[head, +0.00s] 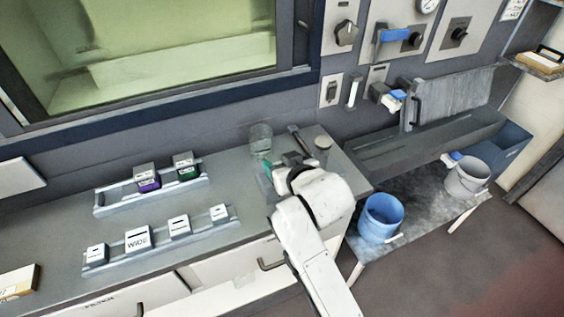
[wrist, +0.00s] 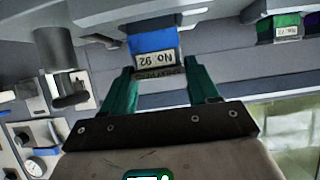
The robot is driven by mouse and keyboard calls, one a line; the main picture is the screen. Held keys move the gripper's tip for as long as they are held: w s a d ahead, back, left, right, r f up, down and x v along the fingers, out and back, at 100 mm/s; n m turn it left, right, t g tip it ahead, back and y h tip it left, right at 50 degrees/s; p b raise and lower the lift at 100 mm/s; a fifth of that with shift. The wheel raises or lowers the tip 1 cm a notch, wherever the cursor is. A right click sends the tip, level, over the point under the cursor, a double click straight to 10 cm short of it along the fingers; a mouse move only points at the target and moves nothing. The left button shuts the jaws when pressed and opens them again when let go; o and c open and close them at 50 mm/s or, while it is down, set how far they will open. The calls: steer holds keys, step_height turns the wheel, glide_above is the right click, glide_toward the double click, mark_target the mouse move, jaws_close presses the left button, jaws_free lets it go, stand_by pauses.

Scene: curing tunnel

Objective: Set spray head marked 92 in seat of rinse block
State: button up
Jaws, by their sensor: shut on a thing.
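My gripper (wrist: 161,76) has teal fingers on either side of a blue-and-grey spray head (wrist: 153,42) and is shut on it. Its white label reads "No 92", upside down in the wrist view. In the head view my gripper (head: 272,170) is over the right part of the bench, largely behind my own wrist, and I cannot make out the spray head there. I cannot pick out the rinse block or its seat with certainty in either view.
On the bench, a back rail (head: 110,205) holds blocks with purple and green bands; a front rail (head: 150,255) holds several pale labelled blocks. A clear glass (head: 260,140) and a round-topped post (head: 323,143) stand near my gripper. A blue bucket (head: 381,215) stands right, beyond the bench end.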

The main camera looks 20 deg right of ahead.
steer(key=o, duration=1.2)
steer(key=shift+f, duration=0.1)
steer(key=shift+o, duration=0.2)
steer(key=shift+f, duration=0.1)
